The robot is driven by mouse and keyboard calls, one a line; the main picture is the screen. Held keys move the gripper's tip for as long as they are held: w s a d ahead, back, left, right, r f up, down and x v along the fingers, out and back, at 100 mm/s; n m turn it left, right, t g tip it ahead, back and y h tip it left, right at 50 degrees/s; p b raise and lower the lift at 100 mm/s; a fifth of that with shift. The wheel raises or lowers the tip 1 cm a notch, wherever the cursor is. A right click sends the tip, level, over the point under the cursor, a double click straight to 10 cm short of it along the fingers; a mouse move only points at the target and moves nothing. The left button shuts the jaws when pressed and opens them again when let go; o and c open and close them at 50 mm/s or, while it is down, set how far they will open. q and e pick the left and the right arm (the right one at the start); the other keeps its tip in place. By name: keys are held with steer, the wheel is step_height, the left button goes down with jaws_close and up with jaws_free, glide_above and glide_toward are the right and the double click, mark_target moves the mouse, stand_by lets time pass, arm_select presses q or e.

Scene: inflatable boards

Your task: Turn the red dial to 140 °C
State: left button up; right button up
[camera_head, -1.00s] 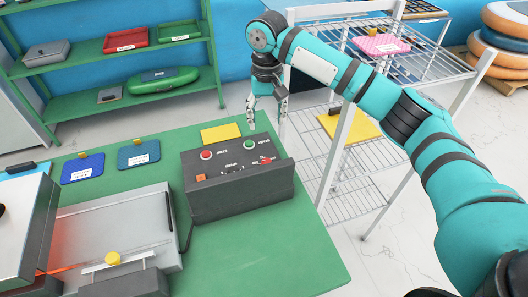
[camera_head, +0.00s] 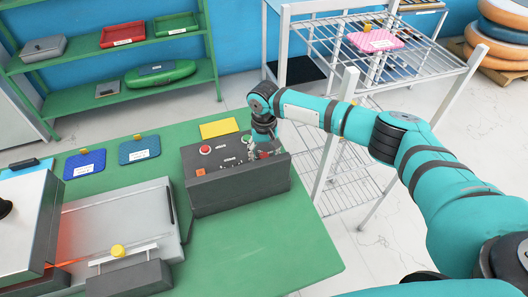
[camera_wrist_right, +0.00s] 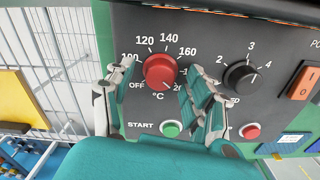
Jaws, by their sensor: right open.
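The red dial (camera_wrist_right: 160,70) sits on the dark control box front (camera_head: 240,195), among marks 100, 120, 140, 160 and OFF, with °C below it. Its pointer setting is hard to read. My right gripper (camera_wrist_right: 159,82) is open, with one finger on each side of the dial; I cannot tell whether they touch it. In the head view the right gripper (camera_head: 257,153) is over the right part of the panel and partly hides the dial (camera_head: 264,155). My left gripper is not in view.
Close to the dial are a black knob (camera_wrist_right: 240,76), a green START button (camera_wrist_right: 171,129), a red button (camera_wrist_right: 250,131) and an orange switch (camera_wrist_right: 303,82). A wire rack (camera_head: 340,180) stands right of the green table (camera_head: 270,245). A grey press (camera_head: 125,225) lies to the left.

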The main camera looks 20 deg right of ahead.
steer(key=shift+c, duration=0.4)
jaws_close()
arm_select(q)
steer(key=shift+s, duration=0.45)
